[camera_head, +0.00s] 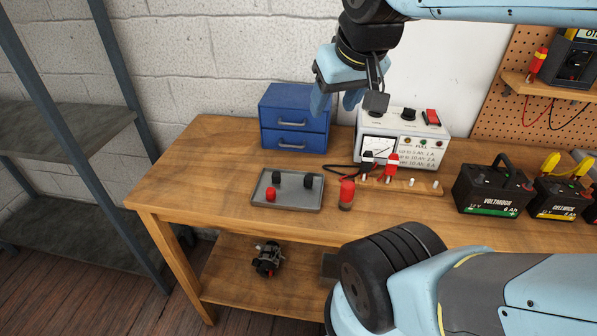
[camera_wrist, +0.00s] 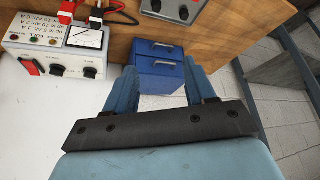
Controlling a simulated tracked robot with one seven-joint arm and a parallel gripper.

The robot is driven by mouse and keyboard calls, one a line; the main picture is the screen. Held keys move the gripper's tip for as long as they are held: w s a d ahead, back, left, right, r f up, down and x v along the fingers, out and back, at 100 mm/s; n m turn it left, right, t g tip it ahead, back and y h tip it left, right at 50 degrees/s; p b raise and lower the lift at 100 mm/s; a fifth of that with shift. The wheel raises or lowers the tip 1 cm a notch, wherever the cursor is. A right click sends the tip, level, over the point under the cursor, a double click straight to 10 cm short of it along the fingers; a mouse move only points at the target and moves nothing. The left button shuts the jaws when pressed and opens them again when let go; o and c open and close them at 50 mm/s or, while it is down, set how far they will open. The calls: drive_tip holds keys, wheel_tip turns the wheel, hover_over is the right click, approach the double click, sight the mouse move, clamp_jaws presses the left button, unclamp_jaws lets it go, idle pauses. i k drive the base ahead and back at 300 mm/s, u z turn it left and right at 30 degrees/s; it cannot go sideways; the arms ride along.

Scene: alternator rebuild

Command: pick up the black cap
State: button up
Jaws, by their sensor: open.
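Two small black pieces, either of which may be the black cap, lie in a grey tray (camera_head: 300,201) on the bench. One black piece (camera_head: 276,177) is at the back left and the other (camera_head: 308,181) at the right. A red cap (camera_head: 270,195) sits at the tray's front left. My gripper (camera_head: 336,102) is raised above the bench near the back wall, above and behind the tray. Its blue fingers are apart with nothing between them, as the wrist view (camera_wrist: 160,90) shows.
A blue drawer box (camera_head: 294,122) stands behind the tray. A white power supply (camera_head: 403,133) with red and black clips stands to its right. A red cylinder (camera_head: 346,194) stands right of the tray. Batteries (camera_head: 493,190) stand farther right. The bench's left end is clear.

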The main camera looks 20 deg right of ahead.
sight(308, 179)
drive_tip(key=u, duration=1.5)
drive_tip(key=k, duration=1.85)
drive_tip(key=z, duration=0.75)
drive_tip(key=i, duration=1)
